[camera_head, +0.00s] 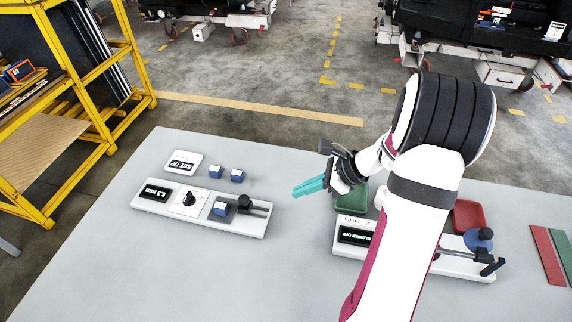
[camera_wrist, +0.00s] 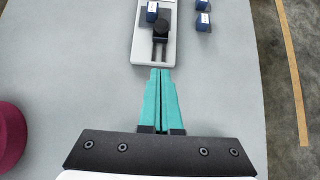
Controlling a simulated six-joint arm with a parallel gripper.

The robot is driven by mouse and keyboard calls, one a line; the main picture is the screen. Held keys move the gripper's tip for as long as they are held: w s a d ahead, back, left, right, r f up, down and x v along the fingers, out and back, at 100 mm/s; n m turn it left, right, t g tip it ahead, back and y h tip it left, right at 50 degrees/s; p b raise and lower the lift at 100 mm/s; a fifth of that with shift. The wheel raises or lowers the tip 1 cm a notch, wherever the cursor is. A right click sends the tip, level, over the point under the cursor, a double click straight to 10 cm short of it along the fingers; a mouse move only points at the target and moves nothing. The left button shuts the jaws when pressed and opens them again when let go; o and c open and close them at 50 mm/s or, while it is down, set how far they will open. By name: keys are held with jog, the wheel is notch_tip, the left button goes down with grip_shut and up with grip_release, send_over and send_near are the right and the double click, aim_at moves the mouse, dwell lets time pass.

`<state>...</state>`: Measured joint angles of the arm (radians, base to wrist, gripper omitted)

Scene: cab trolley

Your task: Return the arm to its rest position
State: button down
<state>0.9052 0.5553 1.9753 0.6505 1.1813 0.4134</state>
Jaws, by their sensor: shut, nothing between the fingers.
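My gripper (camera_head: 308,187) has teal fingers and hangs above the middle of the grey table (camera_head: 140,285), between two white devices. In the wrist view the fingers of my gripper (camera_wrist: 161,76) lie together, shut and empty. Their tips point at the end of the left device (camera_head: 160,204), which carries a display, a black knob, a blue block and a black clamp. This device also shows in the wrist view (camera_wrist: 140,48). My white arm covers the middle of the right device (camera_head: 345,248).
Two loose blue blocks (camera_head: 215,172) (camera_head: 237,175) and a "SET UP" sign (camera_head: 183,163) lie behind the left device. A green tray (camera_head: 352,200) and a red tray (camera_head: 468,215) stand behind the right device. Red (camera_head: 545,252) and green (camera_head: 563,250) strips lie far right. A yellow rack (camera_head: 120,100) stands left.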

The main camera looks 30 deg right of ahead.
jog(key=s+a+r+n+g, duration=0.2)
jog(key=s+a+r+n, duration=0.15)
jog(key=a, duration=0.25)
jog(key=s+a+r+n+g+h, duration=0.1)
jog(key=s+a+r+n+g, duration=0.15)
jog(key=a+n, duration=0.35)
jog(key=s+a+r+n+g, duration=0.1)
jog(key=s+a+r+n, duration=0.25)
jog(key=a, duration=0.35)
jog(key=s+a+n+g+h, duration=0.1)
jog(key=s+a+n+h, duration=0.1)
jog(key=s+n, duration=0.6)
jog(key=s+h, duration=0.1)
jog(key=s, duration=0.2)
jog(key=shift+s+a+f+n+h, duration=0.15)
jog(key=shift+s+f+n+h, duration=0.05)
jog(key=shift+s+n+h, duration=0.15)
